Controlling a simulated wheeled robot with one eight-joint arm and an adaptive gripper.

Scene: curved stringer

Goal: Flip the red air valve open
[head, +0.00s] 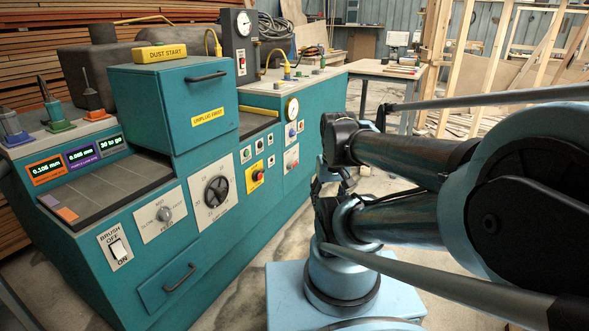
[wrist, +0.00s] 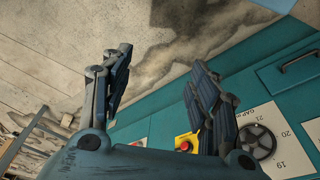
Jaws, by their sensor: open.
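I cannot make out a clear red valve handle. Small red parts show on the teal machine (head: 262,221): a red button (head: 258,176) on a yellow plate, a red knob (head: 292,164) on a white plate farther right, and a red spot (head: 242,63) on the dark gauge box. The red button also shows in the wrist view (wrist: 185,146), beside the right finger. My gripper (wrist: 160,66) is open and empty, its fingers spread over the floor and the machine's front. In the head view my arm hides most of the gripper.
The machine's front carries a large black dial (head: 216,191), a brush switch (head: 117,249) and a drawer (head: 178,284). A workbench (head: 375,69) and wooden framing (head: 440,60) stand behind. Concrete floor lies along the machine's front.

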